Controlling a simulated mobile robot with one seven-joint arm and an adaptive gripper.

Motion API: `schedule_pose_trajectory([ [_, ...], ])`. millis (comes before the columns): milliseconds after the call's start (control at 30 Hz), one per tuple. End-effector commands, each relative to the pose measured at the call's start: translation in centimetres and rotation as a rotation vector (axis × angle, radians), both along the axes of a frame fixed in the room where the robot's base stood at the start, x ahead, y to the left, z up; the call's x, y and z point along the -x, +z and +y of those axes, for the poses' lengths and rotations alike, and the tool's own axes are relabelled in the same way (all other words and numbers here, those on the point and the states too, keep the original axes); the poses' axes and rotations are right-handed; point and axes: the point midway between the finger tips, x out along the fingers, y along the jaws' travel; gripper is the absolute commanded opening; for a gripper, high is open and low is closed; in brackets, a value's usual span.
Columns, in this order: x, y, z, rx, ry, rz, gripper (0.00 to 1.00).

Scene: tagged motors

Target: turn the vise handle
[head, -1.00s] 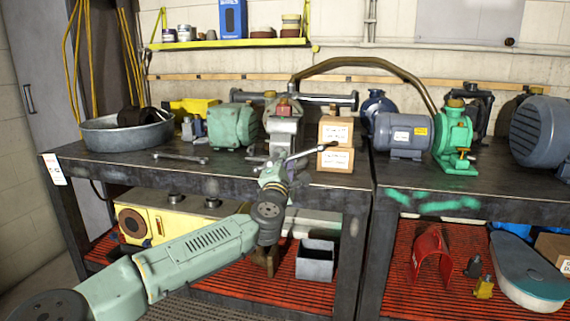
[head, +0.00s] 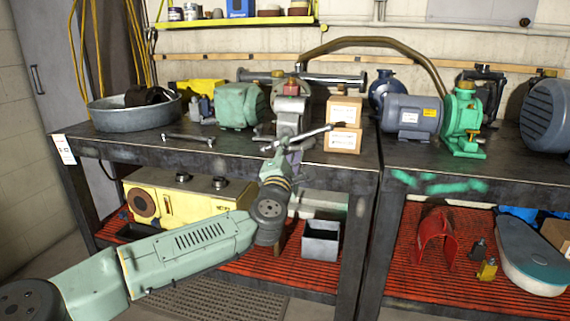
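The grey vise (head: 292,118) stands at the front edge of the left workbench (head: 200,158), with a reddish block at its top. Its thin metal handle (head: 318,132) crosses in front of it, slanting up to the right, and ends in front of the cardboard boxes. My green arm reaches in from the lower left.
Two stacked cardboard boxes (head: 343,125) stand right of the vise. A green motor (head: 241,105) and a wrench (head: 188,138) lie to its left, with a metal basin (head: 134,112) farther left. A grey bin (head: 320,240) is on the red lower shelf near my forearm.

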Motion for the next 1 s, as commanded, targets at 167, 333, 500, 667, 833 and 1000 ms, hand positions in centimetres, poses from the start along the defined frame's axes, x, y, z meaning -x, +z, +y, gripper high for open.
schedule_pose_trajectory([
  [167,3.5,-0.7,0.9,-0.002,0.001,0.001,0.32],
  [333,5.5,-1.0,1.4,-0.001,0.001,0.001,0.32],
  [500,6.1,-1.2,1.5,-0.001,0.001,0.0,0.32],
  [667,6.1,-1.1,1.5,-0.001,0.001,0.0,0.32],
  [833,6.3,-0.6,1.0,0.024,-0.014,-0.004,0.32],
  [1000,8.9,5.6,-2.8,0.315,-0.184,-0.041,0.32],
])
